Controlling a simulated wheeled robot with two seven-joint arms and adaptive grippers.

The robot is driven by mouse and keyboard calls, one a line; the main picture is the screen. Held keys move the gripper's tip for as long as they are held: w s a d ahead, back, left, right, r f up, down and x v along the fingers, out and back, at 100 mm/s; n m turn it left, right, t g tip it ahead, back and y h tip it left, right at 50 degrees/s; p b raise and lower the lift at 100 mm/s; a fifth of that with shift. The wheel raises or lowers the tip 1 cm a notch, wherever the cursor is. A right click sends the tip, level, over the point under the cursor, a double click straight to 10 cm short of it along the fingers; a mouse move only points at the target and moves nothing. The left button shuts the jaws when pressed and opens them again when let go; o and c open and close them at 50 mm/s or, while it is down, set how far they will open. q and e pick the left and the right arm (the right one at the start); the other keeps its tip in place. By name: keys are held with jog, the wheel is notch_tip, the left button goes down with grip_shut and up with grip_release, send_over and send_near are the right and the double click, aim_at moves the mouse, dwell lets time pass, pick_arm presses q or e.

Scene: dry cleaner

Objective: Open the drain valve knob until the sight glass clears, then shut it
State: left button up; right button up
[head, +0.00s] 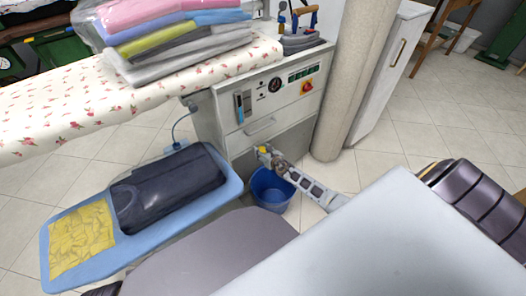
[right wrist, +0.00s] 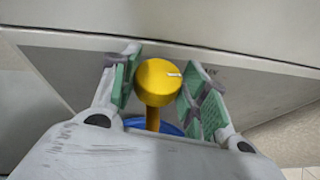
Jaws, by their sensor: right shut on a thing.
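The yellow drain valve knob (right wrist: 157,82) sits between the green-padded fingers of my right gripper (right wrist: 158,88) in the right wrist view, with a white mark on its face and a yellow stem below. In the head view my right gripper (head: 266,156) is at the lower front of the grey cabinet, and a bit of the yellow knob (head: 262,149) shows beside it. The sight glass (head: 243,106) appears as a narrow upright window with blue in it on the cabinet's front panel; its exact level is too small to read. My left gripper does not show.
A blue bucket (head: 285,203) stands on the floor below the knob. The grey cabinet (head: 210,120) carries a gauge (head: 275,84) and a red switch (head: 306,87). A light blue board (head: 135,250) with folded clothes is at left; a round pillar (head: 345,90) is at right.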

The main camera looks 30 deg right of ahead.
aim_at(263, 151)
jog(key=shift+a, duration=0.1)
jog(key=o, duration=1)
jog(key=shift+a+r, duration=0.15)
jog(key=shift+s+a+r, duration=0.2)
jog(key=shift+s+a, duration=0.1)
jog(key=shift+s+r, duration=0.15)
jog(key=shift+s, duration=0.15)
jog(key=shift+s+d+r, duration=0.1)
jog(key=shift+s+d, duration=0.1)
jog(key=shift+s, duration=0.3)
jog(key=shift+s+d+r, duration=0.1)
jog(key=shift+s+d, duration=0.05)
jog(key=shift+s, duration=0.3)
jog(key=shift+v, duration=4.35)
